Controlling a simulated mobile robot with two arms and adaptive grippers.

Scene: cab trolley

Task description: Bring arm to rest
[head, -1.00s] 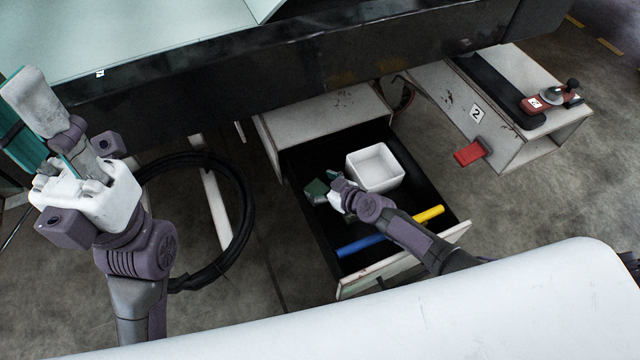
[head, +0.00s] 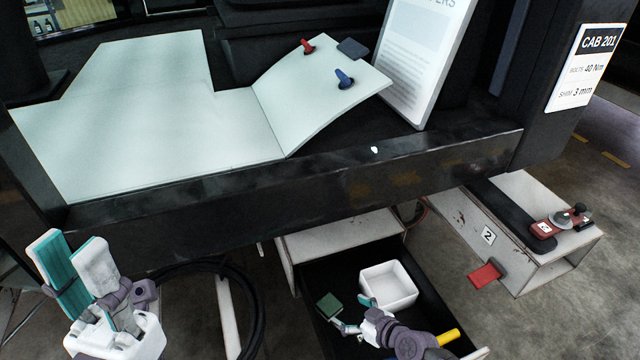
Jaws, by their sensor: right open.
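My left gripper (head: 72,245) is at the lower left of the head view, raised and pointing up. Its two teal-padded fingers stand apart with nothing seen between them. My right gripper (head: 343,326) is low over the open black drawer (head: 432,312), its jaws open. A dark green block (head: 329,305) lies in the drawer just beyond the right gripper's fingers. I cannot tell whether they touch. A white square bin (head: 389,287) stands in the drawer, right of the block.
A black beam (head: 300,185) and a pale panel (head: 150,130) with a lifted flap lie above the drawer. A red bolt (head: 308,46) and blue bolt (head: 344,79) rest on the flap. A box marked 2 (head: 520,250) with a red tab stands right. A black hose coils left.

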